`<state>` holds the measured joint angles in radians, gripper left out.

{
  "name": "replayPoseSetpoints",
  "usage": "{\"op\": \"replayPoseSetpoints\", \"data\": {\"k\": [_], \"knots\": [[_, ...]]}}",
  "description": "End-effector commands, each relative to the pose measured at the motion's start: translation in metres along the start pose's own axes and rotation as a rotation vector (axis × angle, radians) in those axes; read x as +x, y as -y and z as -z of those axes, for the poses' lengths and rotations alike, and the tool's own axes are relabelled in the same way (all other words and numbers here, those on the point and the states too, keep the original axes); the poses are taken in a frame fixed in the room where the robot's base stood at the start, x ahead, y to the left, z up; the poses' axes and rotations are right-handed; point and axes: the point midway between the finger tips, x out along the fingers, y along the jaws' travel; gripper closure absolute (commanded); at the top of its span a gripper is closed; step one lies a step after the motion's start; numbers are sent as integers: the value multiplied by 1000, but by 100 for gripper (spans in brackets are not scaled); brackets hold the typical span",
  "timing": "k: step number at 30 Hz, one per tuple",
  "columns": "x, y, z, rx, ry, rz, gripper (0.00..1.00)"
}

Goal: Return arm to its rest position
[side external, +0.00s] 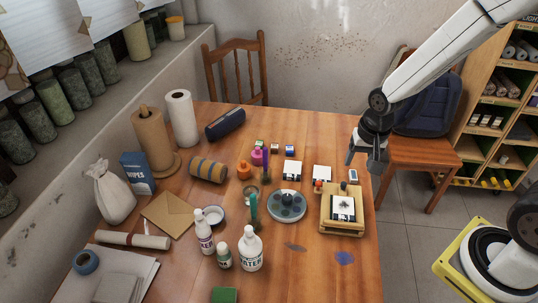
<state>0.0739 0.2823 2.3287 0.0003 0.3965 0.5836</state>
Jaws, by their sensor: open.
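My gripper (366,161) is at the right side of the view, above the right edge of the wooden table (290,268). It points down and is open. Nothing shows between its fingers, and it is apart from the things on the table. A wooden press or stand with a white printed card (343,208) lies below it and a little to the left.
Near my gripper are white cards with black prints (292,171) and a round grey palette (286,205). White bottles (250,250) stand at the front. Paper rolls (182,118) stand at the back left. A chair with a backpack (425,105) and a shelf (505,105) are at the right.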

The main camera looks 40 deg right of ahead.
Motion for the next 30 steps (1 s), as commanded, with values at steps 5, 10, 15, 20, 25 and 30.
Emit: {"op": "replayPoseSetpoints", "data": {"k": [5,10,15,20,25,30], "knots": [[-22,-3,-24,-283,-39,25,37],[-35,-7,-43,-506,-70,37,37],[-41,-10,-53,-629,-88,41,37],[-42,-11,-55,-660,-92,42,37],[-42,-11,-55,-659,-91,42,37],[-41,-11,-55,-657,-91,41,37]]}}
